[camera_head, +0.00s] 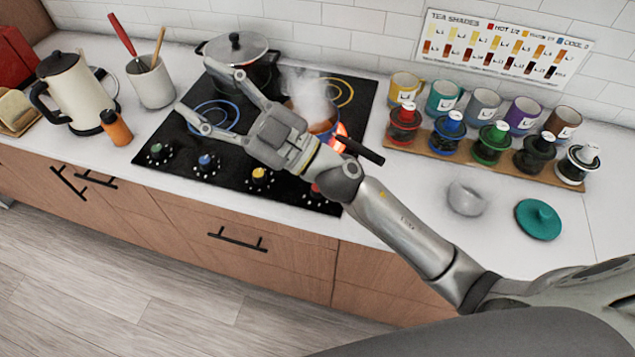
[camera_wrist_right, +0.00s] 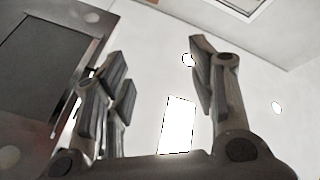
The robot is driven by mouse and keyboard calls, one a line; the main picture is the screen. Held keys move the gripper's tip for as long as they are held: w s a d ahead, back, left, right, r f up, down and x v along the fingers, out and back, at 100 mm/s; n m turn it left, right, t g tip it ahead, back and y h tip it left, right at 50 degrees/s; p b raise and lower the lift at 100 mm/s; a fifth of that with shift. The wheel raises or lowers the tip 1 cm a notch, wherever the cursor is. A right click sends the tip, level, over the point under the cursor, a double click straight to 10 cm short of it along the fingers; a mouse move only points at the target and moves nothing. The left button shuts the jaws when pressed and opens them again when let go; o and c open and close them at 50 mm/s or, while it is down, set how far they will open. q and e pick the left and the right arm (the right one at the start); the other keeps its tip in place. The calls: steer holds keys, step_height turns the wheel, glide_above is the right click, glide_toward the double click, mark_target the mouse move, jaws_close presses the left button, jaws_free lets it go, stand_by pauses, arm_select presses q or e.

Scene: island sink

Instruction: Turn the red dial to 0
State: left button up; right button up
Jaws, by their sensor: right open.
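The red dial (camera_head: 315,188) is at the right end of the row of dials along the front of the black stove (camera_head: 225,175). My left gripper is not in view.
A steaming blue pan (camera_head: 322,126) sits on a red-glowing burner (camera_head: 341,137), its dark handle (camera_head: 362,151) pointing front right. A lidded pot (camera_head: 240,62) stands at the back left. Green (camera_head: 157,149), blue (camera_head: 206,161) and yellow (camera_head: 259,175) dials share the front row.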

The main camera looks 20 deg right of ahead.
steer(key=s+a+f+n+g+y, duration=0.2)
steer(key=s+a+f+n+g, duration=0.15)
steer(key=a+n+g, duration=0.4)
step_height(320, 180, down, 9)
steer(key=s+d+n+g+h, duration=0.1)
steer(key=s+n+g+h, duration=0.1)
steer(key=n+g+h, duration=0.4)
steer(key=w+d+f+m+g+h, duration=0.1)
steer(key=w+d+f+m+h, duration=0.35)
steer(key=d+f+h, duration=0.55)
steer(key=w+d+r+m+h, duration=0.1)
steer(key=w+d+h, duration=0.1)
steer(key=d, duration=0.5)
steer(key=w+d+m+h, duration=0.2)
steer(key=d+h, duration=0.1)
steer(key=d, duration=0.3)
steer(key=f+p, duration=0.1)
steer(key=f, duration=0.2)
steer(key=f+p, duration=0.1)
steer(key=f, duration=0.2)
steer(key=f+p, duration=0.1)
steer(key=f, duration=0.2)
steer(key=shift+s+d, duration=0.1)
steer(key=shift+s, duration=0.15)
steer(key=shift+f, duration=0.75)
